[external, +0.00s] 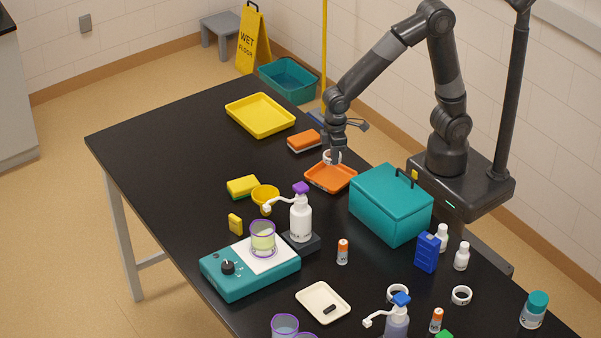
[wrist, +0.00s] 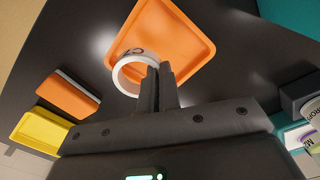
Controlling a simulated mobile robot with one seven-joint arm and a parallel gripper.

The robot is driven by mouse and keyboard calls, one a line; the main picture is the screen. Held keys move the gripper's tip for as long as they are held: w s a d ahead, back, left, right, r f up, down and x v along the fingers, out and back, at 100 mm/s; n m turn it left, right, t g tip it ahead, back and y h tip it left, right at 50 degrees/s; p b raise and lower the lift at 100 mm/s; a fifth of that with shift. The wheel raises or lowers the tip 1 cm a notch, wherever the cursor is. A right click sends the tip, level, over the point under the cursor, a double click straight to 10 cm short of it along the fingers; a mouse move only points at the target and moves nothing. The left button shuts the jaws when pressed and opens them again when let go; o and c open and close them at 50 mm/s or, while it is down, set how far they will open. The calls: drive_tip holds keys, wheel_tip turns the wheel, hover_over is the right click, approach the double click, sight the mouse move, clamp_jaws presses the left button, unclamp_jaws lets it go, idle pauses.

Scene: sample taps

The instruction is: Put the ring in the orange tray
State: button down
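The white ring (external: 332,155) is in my gripper, above the orange tray (external: 345,182). In the wrist view the ring (wrist: 118,78) has dark marks on its band, and the fingers of my gripper (wrist: 160,76) are closed together on the near right part of its wall. The orange tray (wrist: 186,40) lies behind and below the ring in that view, empty where it shows. My gripper (external: 334,160) points down over the tray's back part. The ring appears apart from the tray floor, but the exact gap is hard to tell.
A teal box (external: 390,205) stands right of the tray. An orange sponge (external: 304,141) and a yellow tray (external: 260,115) lie behind it. Two more white rings (external: 461,295) lie farther forward.

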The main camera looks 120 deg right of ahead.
sight(333, 183)
drive_tip(key=shift+w+a+f, duration=0.6)
drive_tip(key=shift+w+a, duration=0.1)
drive_tip(key=shift+w+a+f, duration=0.1)
drive_tip(key=shift+f, duration=1.95)
drive_tip(key=shift+f, duration=0.15)
drive_tip(key=c, duration=1.7)
unclamp_jaws()
